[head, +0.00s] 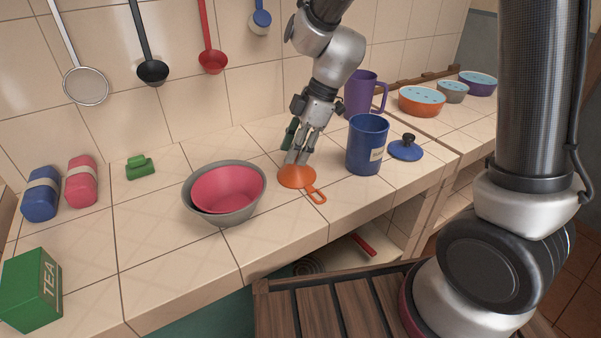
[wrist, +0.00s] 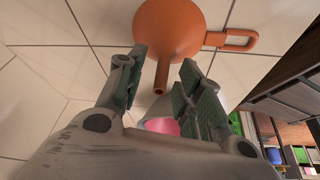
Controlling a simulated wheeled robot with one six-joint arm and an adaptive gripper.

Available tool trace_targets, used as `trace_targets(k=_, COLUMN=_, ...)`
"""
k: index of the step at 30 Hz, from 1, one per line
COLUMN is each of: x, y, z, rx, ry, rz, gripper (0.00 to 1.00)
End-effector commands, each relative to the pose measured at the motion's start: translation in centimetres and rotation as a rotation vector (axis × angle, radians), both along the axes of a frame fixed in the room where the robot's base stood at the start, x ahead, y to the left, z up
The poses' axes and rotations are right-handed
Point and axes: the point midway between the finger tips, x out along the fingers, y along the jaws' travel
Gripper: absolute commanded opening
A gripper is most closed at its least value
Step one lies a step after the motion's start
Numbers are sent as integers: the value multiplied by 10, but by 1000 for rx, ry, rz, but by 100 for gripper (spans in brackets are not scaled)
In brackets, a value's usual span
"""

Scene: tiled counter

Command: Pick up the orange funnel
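The orange funnel (head: 296,177) stands on the tiled counter near its front edge, just right of the nested bowls. Its looped handle points toward the front right. My gripper (head: 298,157) reaches down over the funnel from behind. In the wrist view the funnel (wrist: 170,28) shows its cone and its narrow spout, which points toward my gripper (wrist: 160,78). The two fingers are apart, with the spout tip between them. I see a gap on both sides of the spout, and neither finger touches it.
A pink bowl (head: 228,188) sits inside a grey bowl (head: 190,197) at left. A blue mug (head: 367,146) stands close at right, with a purple mug (head: 358,93) behind it and a blue lid (head: 405,149) beside it. Utensils hang on the wall.

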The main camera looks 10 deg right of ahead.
Motion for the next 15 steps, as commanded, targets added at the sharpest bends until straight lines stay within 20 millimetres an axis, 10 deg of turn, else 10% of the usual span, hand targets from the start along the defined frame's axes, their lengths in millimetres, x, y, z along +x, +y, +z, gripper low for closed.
trace_targets(k=4, x=0, y=0, z=0, rx=0, ry=0, rz=0, gripper=36)
trace_targets(k=10, x=0, y=0, z=1, rx=0, ry=0, rz=0, gripper=1)
trace_targets(k=15, x=0, y=0, z=1, rx=0, ry=0, rz=0, gripper=0)
